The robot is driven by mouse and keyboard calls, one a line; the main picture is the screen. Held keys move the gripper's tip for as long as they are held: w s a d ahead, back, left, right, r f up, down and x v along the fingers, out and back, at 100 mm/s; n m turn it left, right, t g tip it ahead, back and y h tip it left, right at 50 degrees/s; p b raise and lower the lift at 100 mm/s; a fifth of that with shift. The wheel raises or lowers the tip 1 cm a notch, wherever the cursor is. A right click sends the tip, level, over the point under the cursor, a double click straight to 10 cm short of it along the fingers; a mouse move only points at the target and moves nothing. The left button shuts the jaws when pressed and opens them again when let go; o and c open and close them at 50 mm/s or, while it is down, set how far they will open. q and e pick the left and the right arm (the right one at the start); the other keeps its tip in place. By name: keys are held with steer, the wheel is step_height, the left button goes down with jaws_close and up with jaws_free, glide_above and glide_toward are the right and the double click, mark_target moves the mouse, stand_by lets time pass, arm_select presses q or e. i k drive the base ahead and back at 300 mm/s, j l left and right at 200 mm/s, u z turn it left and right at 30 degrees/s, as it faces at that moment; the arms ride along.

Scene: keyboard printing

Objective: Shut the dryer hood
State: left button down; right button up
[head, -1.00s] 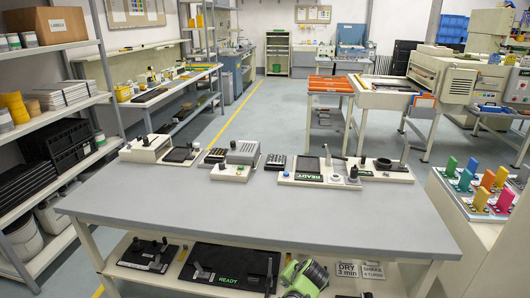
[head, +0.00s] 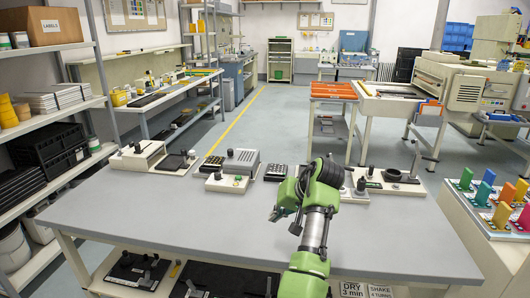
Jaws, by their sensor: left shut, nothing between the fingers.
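No part is marked as the dryer hood, and I cannot tell for sure which it is. A grey ribbed box (head: 241,161) sits on a pale base at the back middle of the grey table and may be the dryer. From this angle I cannot tell whether any hood on it is open or shut. My left gripper (head: 275,213) is shut and empty above the table, in front of and right of that box and apart from it. My left arm's dark joint hides much of the unit marked READY behind it. My right gripper is out of view.
A pale unit with a dark tray (head: 176,162) stands at the table's back left. A unit with a black ring and upright lever (head: 393,175) stands at the back right. The front left of the grey table (head: 170,220) is clear. Coloured blocks (head: 484,194) stand on the right bench.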

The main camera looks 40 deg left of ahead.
mark_target(240, 161)
steer(key=i+j, duration=1.4)
